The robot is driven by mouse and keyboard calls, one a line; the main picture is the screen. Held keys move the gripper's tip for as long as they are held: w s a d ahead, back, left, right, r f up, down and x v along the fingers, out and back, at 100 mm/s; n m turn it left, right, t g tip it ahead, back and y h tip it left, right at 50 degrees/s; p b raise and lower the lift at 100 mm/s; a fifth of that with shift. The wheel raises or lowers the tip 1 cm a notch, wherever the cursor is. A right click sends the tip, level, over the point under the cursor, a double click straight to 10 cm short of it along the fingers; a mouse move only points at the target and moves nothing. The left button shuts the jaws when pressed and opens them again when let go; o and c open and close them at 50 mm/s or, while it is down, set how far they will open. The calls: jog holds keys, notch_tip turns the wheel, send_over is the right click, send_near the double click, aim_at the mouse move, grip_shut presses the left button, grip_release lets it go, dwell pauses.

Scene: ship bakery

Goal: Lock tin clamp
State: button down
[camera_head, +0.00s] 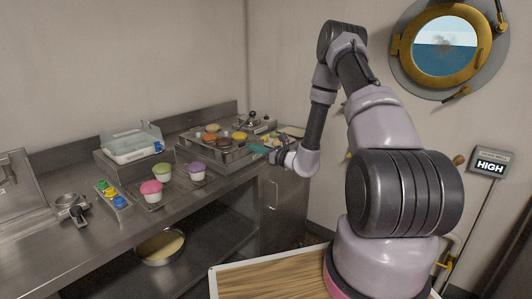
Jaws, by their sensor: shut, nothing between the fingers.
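A metal tin tray (212,155) with several orange, brown and yellow rounds in it sits on the steel counter. A small metal fitting with a dark knob (252,116) stands just behind the tray's right end; it may be the clamp, but whether it is locked cannot be told. My gripper (256,149) has teal fingertips and is at the tray's front right corner, pointing left. It is shut and empty. The fingertips are small here, and I cannot tell whether they touch the tray.
Pink and purple cupcakes (151,190) stand in front of the tray on the counter (85,245). A round pan (160,247) lies on the lower shelf. A wall borders the counter behind.

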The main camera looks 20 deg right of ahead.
aim_at(244, 144)
jog(key=shift+x, duration=1.55)
